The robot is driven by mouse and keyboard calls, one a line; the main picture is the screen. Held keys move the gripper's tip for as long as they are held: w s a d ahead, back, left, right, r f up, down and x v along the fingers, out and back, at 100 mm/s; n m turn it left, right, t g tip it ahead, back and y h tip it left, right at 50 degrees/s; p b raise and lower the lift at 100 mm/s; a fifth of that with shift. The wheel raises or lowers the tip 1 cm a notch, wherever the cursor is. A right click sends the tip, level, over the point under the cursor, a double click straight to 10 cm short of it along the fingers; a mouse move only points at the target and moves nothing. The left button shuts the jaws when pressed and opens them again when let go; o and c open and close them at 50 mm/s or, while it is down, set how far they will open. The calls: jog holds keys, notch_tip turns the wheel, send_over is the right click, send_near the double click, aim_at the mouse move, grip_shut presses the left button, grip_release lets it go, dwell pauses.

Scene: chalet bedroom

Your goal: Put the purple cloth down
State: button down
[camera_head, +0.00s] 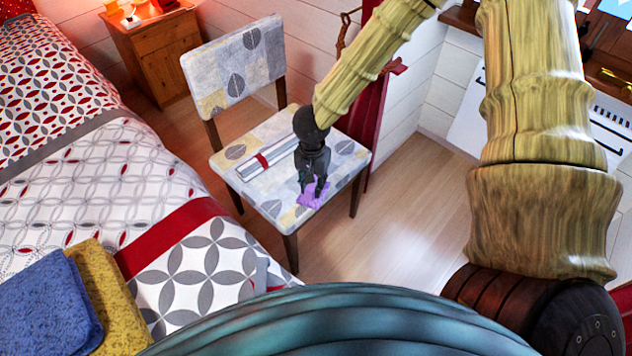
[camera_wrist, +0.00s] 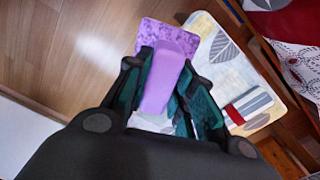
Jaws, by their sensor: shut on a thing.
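The purple cloth (camera_head: 314,195) is at the front of the chair's seat in the head view. My gripper (camera_head: 313,188) points down over it with its fingertips at the cloth. In the wrist view the cloth (camera_wrist: 165,75) rises between the two fingers of my gripper (camera_wrist: 168,85), which are shut on it. Its flat part spreads beyond the fingertips. Whether the cloth touches the seat or hangs just above it, I cannot tell. The patterned chair (camera_head: 252,187) has leaf motifs on its cushion.
A grey-white rolled item with a red band (camera_head: 262,158) lies on the seat, left of my gripper. The bed (camera_head: 95,190) is on the left, with blue (camera_head: 48,300) and yellow (camera_head: 105,290) folded towels. A wooden nightstand (camera_head: 160,55) stands behind. Open floor (camera_head: 400,230) lies right of the chair.

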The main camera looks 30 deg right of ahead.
aim_at(326, 191)
jog(key=d+f+m+b, duration=0.1)
jog(key=s+d+f+m+b, duration=0.1)
jog(key=f, duration=0.1)
jog(key=d+f+m+b, duration=0.1)
jog(key=f+m, duration=0.1)
jog(key=shift+s+d, duration=0.15)
jog(key=shift+s, duration=0.1)
jog(key=w+d, duration=0.1)
jog(key=w, duration=0.4)
jog(key=w+d+f+b, duration=0.1)
jog(key=w+d, duration=0.1)
jog(key=w, duration=0.3)
jog(key=w+d, duration=0.1)
jog(key=w, duration=0.4)
jog(key=shift+d+f, duration=0.2)
jog(key=shift+d, duration=0.15)
jog(key=shift+w+f+b, duration=0.1)
jog(key=shift+f+b, duration=0.5)
jog(key=shift+f, duration=1.15)
jog(key=shift+f, duration=0.1)
jog(key=c, duration=1.2)
grip_release()
notch_tip(326, 191, up, 12)
jog(key=p, duration=0.2)
